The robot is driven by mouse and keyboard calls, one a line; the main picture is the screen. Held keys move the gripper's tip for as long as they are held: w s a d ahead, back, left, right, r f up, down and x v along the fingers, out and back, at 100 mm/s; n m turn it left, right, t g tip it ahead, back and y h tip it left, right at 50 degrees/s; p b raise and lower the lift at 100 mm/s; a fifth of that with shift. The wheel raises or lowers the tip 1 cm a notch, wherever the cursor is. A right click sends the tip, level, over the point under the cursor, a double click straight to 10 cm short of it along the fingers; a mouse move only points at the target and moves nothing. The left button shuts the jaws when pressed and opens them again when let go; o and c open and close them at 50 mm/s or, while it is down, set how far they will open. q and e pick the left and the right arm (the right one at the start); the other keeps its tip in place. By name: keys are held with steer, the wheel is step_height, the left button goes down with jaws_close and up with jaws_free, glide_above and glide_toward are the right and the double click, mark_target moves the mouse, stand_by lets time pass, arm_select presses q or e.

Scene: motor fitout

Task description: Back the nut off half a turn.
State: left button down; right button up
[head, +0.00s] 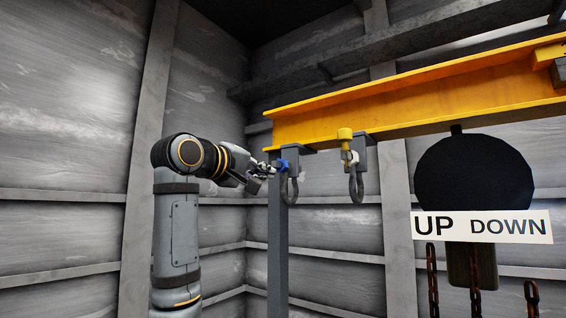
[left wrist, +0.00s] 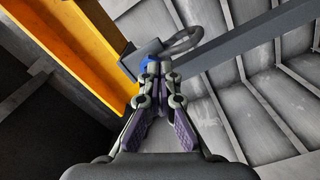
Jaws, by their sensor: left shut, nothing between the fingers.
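A blue piece (head: 283,164), which looks like the nut, sits on the grey clamp with a hanging shackle (head: 289,190) under the left end of the yellow beam (head: 400,98). My left gripper (head: 269,170) is just left of the blue piece, pointing at it. In the left wrist view the fingertips (left wrist: 153,70) are together with nothing between them, right at the blue piece (left wrist: 144,65) and partly hiding it. I cannot tell whether they touch it. My right gripper is in neither view.
A dark round hoist (head: 475,180) with an UP DOWN sign (head: 482,227) and rusty chains hangs further right. A grey post (head: 278,255) stands below the beam end.

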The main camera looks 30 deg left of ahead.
mark_target(281, 171)
arm_select(q)
steer(key=w+p, duration=0.3)
steer(key=w, duration=0.3)
steer(key=shift+w+d, duration=0.15)
steer(key=shift+w, duration=0.2)
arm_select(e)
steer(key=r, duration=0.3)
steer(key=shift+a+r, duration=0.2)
arm_select(q)
steer(key=shift+r+p, duration=0.25)
steer(key=shift+p, duration=0.2)
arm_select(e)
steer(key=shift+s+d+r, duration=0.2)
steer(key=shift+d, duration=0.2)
arm_select(q)
steer(key=shift+r, duration=0.2)
